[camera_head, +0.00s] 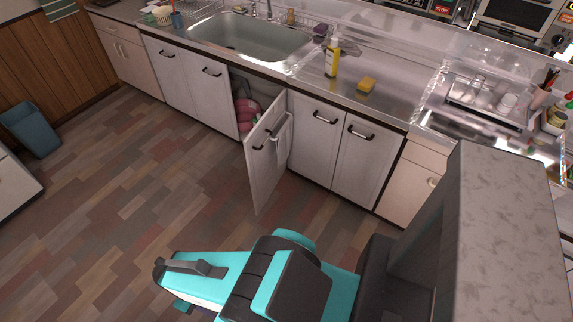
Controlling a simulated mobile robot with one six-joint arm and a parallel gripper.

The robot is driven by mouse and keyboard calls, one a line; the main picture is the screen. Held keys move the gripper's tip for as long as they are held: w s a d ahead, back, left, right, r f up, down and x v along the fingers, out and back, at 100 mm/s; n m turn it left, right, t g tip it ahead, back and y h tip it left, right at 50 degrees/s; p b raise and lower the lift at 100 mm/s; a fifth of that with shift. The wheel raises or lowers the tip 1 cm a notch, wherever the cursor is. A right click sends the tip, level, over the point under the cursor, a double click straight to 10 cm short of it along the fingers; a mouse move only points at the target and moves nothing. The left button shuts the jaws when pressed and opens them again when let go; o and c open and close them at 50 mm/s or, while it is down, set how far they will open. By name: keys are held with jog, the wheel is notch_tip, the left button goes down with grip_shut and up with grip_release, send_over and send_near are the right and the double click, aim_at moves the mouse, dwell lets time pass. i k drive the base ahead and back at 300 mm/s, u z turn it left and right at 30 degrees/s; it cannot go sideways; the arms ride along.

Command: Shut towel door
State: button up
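The towel door (264,172) is a pale cabinet door under the counter, near the middle of the view. It stands open, swung out into the room from the right side of its opening. A light towel (284,137) hangs on it by a dark bar handle. The opening (240,84) to its left is dark, with reddish-pink things (247,112) inside. My teal and black arm is at the bottom, in front of the door and apart from it in the picture. My gripper's fingers do not show.
Shut cabinet doors (190,80) stand left of the opening and more shut doors (335,145) to the right. A sink (240,36), yellow bottle (332,58) and sponge (366,85) are on the counter. The floor (130,200) left of the door is clear; a blue bin (32,130) stands far left.

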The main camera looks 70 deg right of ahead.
aim_at(261, 158)
jog(key=u, duration=0.45)
jog(key=k, duration=0.35)
jog(key=z, duration=2.25)
jog(key=i, duration=0.95)
jog(key=z, duration=0.15)
jog(key=k, duration=0.45)
